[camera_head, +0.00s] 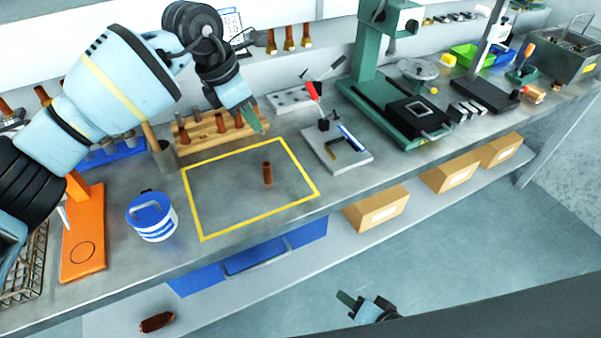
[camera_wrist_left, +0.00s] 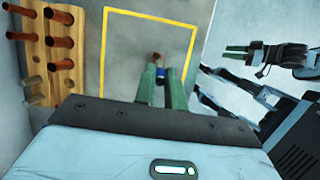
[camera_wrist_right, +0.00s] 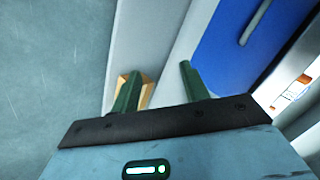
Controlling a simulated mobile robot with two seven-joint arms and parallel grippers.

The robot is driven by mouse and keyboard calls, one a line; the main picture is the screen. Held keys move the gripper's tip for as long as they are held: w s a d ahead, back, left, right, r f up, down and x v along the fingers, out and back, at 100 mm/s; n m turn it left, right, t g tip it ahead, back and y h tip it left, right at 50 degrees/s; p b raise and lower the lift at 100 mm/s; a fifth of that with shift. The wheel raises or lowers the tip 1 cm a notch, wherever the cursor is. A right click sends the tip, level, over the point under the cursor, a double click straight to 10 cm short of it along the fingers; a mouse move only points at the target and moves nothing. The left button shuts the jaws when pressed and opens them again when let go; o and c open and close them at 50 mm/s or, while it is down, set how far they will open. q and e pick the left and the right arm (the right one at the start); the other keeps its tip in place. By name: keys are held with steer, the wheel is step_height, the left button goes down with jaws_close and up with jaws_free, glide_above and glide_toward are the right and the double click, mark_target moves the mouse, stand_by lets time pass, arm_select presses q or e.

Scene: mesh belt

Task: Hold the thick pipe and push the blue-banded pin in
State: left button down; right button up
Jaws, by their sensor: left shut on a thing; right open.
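A thick copper pipe (camera_head: 267,173) stands upright inside the yellow outlined area on the bench. My left gripper (camera_head: 256,122) is above the bench, beyond the pipe and beside the wooden rack in the head view. In the left wrist view the left gripper (camera_wrist_left: 162,78) is shut on the blue-banded pin (camera_wrist_left: 161,72); its blue part shows between the fingers, the rest is mostly hidden. A brown round end (camera_wrist_left: 156,57), probably the pipe, shows just past the fingertips. My right gripper (camera_head: 363,303) is open and empty, low in front of the bench; it also shows in the right wrist view (camera_wrist_right: 158,85).
A wooden rack (camera_head: 190,138) with several copper pieces stands behind the yellow outline (camera_head: 230,232). A blue-and-white bucket (camera_head: 152,222) stands to its left, a white fixture (camera_head: 350,160) to its right. Boxes (camera_head: 377,208) and a blue drawer (camera_head: 250,260) are below the bench top.

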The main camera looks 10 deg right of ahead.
steer(key=w+a+r+m+g+y, duration=0.1)
steer(key=w+a+r+m+y, duration=0.3)
steer(key=r, duration=0.3)
steer(key=w+a+r+m+g+y, duration=0.1)
steer(key=w+a+r+m+y, duration=0.1)
steer(key=w+a+r+m, duration=0.35)
steer(key=m+t, duration=0.2)
steer(key=m, duration=0.7)
glide_toward(263, 179)
steer(key=r, duration=0.1)
steer(key=d+r, duration=0.1)
steer(key=r, duration=0.1)
steer(key=shift+s+d+r, duration=0.2)
steer(key=shift+s+d, duration=0.05)
steer(key=shift+s, duration=0.15)
steer(key=shift+a, duration=0.1)
steer(key=x, duration=1.2)
steer(key=shift+s, duration=0.15)
steer(key=shift+c, duration=0.5)
steer(key=shift+c, duration=0.4)
